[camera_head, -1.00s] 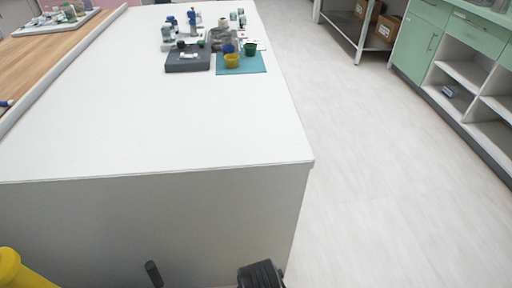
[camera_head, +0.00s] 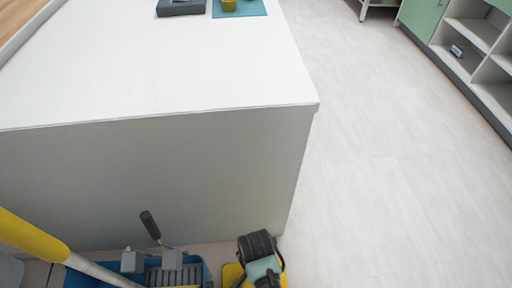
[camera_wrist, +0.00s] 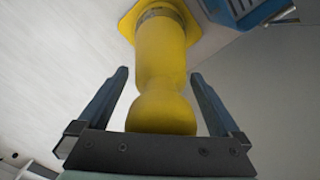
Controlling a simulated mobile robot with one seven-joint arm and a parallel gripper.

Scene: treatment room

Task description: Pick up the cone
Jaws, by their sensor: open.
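The yellow cone (camera_wrist: 163,60) fills the middle of the wrist view, with its square base at the top of the picture and its narrower, rounded end near my gripper's palm. My gripper (camera_wrist: 160,73) is open, with one dark finger on each side of the cone. I cannot tell whether either finger touches it. In the head view, a small yellow part of the cone (camera_head: 232,274) shows on the floor at the bottom, beside and under my gripper (camera_head: 266,277), which hides most of it.
A blue mop bucket (camera_head: 188,274) with a dark handle stands left of the cone, and also shows in the wrist view (camera_wrist: 246,10). A yellow pole (camera_head: 35,237) slants at lower left. The white table (camera_head: 160,60) rises behind. Floor on the right is clear, up to shelves (camera_head: 470,45).

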